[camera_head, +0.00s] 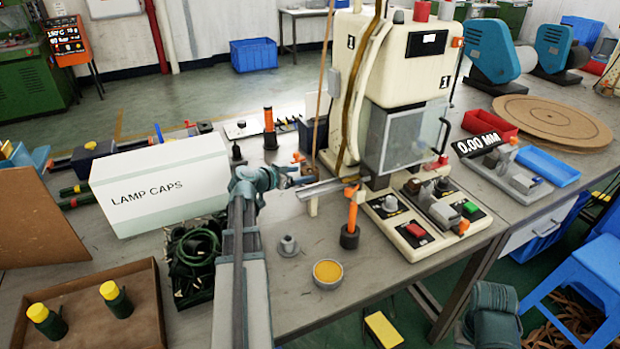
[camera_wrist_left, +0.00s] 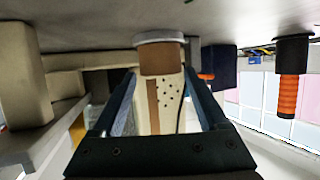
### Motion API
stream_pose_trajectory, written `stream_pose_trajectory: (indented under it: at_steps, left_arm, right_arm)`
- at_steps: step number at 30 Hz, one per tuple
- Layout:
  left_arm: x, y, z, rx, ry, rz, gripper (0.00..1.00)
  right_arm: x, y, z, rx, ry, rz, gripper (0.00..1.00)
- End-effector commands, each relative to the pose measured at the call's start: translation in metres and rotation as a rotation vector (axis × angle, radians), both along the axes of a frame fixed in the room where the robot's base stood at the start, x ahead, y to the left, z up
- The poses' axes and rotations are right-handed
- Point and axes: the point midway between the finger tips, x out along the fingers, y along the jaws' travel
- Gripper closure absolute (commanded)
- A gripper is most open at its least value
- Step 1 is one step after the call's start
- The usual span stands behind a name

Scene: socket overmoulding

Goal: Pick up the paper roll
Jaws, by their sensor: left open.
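My left gripper (camera_head: 292,181) reaches over the bench towards the cream machine. In the wrist view its two dark fingers (camera_wrist_left: 160,78) are spread apart. A short brown cylinder with a pale rim (camera_wrist_left: 161,60) shows between and just beyond the fingertips, and looks like the paper roll. The wrist picture looks upside down, with the bench top along its upper edge. I cannot tell whether the fingers touch the cylinder.
The cream machine (camera_head: 408,60) stands just beyond the gripper. The lamp caps box (camera_head: 160,187) is to its left. An orange-handled tool (camera_head: 351,215), a grey flanged part (camera_head: 289,246) and a yellow-filled tin (camera_head: 328,273) stand near the front edge. Bench between them is clear.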

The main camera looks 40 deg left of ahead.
Motion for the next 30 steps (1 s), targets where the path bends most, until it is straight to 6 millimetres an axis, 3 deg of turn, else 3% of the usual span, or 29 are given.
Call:
stream_pose_trajectory:
  at_steps: [6, 13, 23, 30]
  left_arm:
    - [0.027, -0.001, -0.014, 0.002, 0.001, -0.001, 0.23]
    - [0.028, -0.002, -0.013, 0.001, 0.0, 0.001, 0.25]
    - [0.028, -0.002, -0.013, 0.001, 0.0, 0.001, 0.84]
    - [0.028, -0.002, -0.012, 0.0, 0.0, 0.001, 0.88]
  right_arm:
    - [0.0, 0.0, -0.014, 0.0, 0.0, 0.0, 1.0]
    - [0.0, 0.0, -0.013, 0.0, 0.0, 0.0, 1.0]
    - [0.0, 0.0, -0.013, 0.0, 0.0, 0.0, 1.0]
    - [0.0, 0.0, -0.012, 0.0, 0.0, 0.0, 1.0]
